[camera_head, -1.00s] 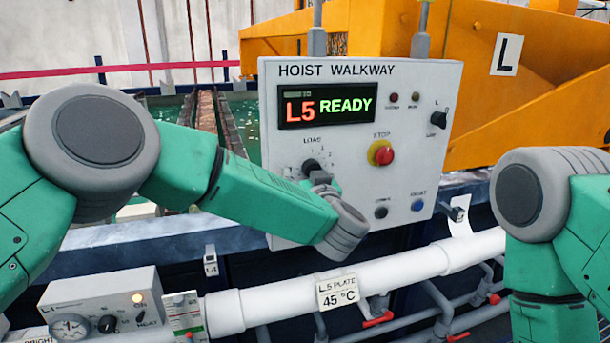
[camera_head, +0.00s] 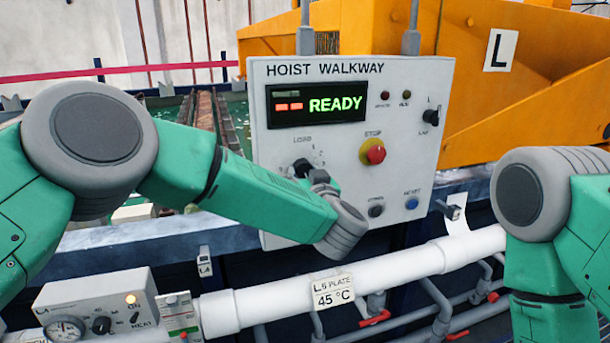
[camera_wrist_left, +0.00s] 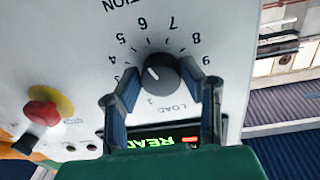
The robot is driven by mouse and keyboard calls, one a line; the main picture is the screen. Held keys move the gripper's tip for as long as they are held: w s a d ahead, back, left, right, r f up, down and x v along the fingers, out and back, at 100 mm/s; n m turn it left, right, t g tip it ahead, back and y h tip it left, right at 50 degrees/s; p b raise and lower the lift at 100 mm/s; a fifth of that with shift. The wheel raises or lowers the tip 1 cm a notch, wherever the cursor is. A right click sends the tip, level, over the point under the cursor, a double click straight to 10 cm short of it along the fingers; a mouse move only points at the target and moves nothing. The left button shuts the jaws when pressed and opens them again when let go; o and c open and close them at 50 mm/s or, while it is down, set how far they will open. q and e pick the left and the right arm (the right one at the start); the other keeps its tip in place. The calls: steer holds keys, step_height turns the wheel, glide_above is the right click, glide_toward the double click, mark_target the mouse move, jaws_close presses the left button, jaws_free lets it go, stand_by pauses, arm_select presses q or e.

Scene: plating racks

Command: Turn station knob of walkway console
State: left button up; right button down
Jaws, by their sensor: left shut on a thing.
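The walkway console (camera_head: 345,210) is a white panel headed HOIST WALKWAY. Its station knob (camera_head: 303,167) is dark and round, on the left side below the display (camera_head: 318,106). The display shows red dashes and a green READY. My left gripper (camera_head: 312,172) is at the knob, mostly hidden behind my wrist. In the left wrist view the knob (camera_wrist_left: 165,76) sits between the two fingers of my left gripper (camera_wrist_left: 165,92), shut on it. A pale mark shows on the knob's left side; printed numbers surround it. My right arm shows at the right; its gripper is out of view.
A red stop button (camera_head: 373,151) on a yellow base sits right of the knob. A blue button (camera_head: 411,203) and a black one (camera_head: 376,211) are lower. A white pipe (camera_head: 400,268) runs below the console. A smaller control box (camera_head: 90,305) stands at lower left.

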arm_select(q)
steer(key=shift+s+f, duration=0.1)
steer(key=shift+d, duration=0.15)
stand_by(0.3)
steer(key=o, duration=1.1)
steer(key=shift+o, duration=0.2)
